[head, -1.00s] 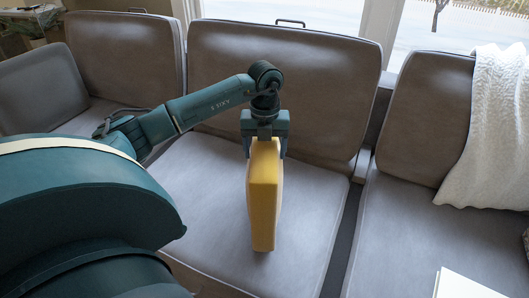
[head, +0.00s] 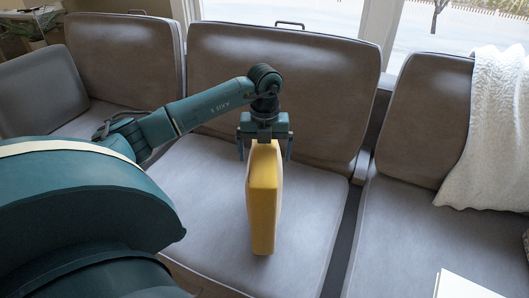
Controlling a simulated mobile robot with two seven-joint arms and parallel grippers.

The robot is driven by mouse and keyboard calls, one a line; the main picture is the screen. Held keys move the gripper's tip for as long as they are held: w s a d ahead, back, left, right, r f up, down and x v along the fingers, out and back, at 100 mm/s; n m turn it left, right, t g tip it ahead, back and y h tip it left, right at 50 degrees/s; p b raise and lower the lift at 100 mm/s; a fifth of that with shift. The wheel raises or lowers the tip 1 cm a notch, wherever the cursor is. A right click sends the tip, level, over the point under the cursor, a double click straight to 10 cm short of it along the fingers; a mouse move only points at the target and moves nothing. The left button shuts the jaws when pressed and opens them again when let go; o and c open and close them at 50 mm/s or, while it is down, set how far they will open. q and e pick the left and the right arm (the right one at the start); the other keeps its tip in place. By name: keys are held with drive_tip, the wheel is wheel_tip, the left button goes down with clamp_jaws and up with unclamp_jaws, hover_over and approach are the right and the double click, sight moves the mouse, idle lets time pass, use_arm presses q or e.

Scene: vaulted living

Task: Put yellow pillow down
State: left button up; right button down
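The yellow pillow (head: 263,205) stands upright on its narrow edge on the grey middle seat (head: 205,215) in the head view. My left gripper (head: 265,153) is right above the pillow's top edge. Its fingers are spread wide, one on each side of the pillow's top, with visible gaps between them and the pillow. The pillow's far side is hidden. My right gripper is not in view.
The middle backrest (head: 285,85) rises behind my gripper. A white knitted throw (head: 490,135) hangs over the right backrest. A white flat object (head: 465,286) lies at the lower right. The seat around the pillow is clear.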

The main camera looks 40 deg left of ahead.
use_arm(q)
wheel_tip(320, 180, up, 11)
drive_tip(key=shift+f+p, duration=0.1)
drive_tip(key=shift+p, duration=1.1)
drive_tip(key=shift+r, duration=0.4)
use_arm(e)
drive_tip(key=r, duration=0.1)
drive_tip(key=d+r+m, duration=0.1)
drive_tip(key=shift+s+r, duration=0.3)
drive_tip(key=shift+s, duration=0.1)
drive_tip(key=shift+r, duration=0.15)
